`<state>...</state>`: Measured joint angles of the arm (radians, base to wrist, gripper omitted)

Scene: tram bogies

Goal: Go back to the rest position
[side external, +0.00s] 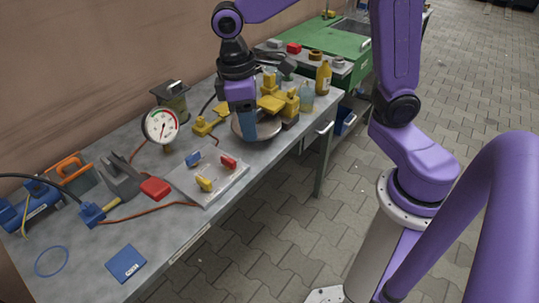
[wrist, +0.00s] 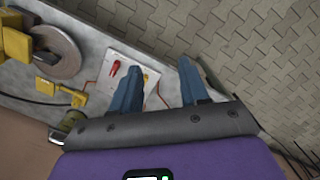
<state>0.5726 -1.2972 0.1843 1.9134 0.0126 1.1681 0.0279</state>
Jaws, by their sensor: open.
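My gripper (side external: 247,122) points down above the grey workbench (side external: 130,215), in front of a round grey disc (side external: 268,129) and yellow blocks (side external: 272,103). In the wrist view my gripper (wrist: 158,78) has its two blue fingers apart, with nothing held between them. A white plate (side external: 205,186) with red, yellow and blue pieces lies to the left of my gripper in the side view. In the wrist view the plate (wrist: 113,60) shows partly behind one finger. I cannot tell the exact height of my fingertips above the bench.
A pressure gauge (side external: 160,126) and a metal canister (side external: 172,98) stand near the wall. A yellow bottle (side external: 323,78) stands at the bench's right end. A blue notebook (side external: 126,263) lies at the near left. The paved floor (side external: 290,235) in front is clear.

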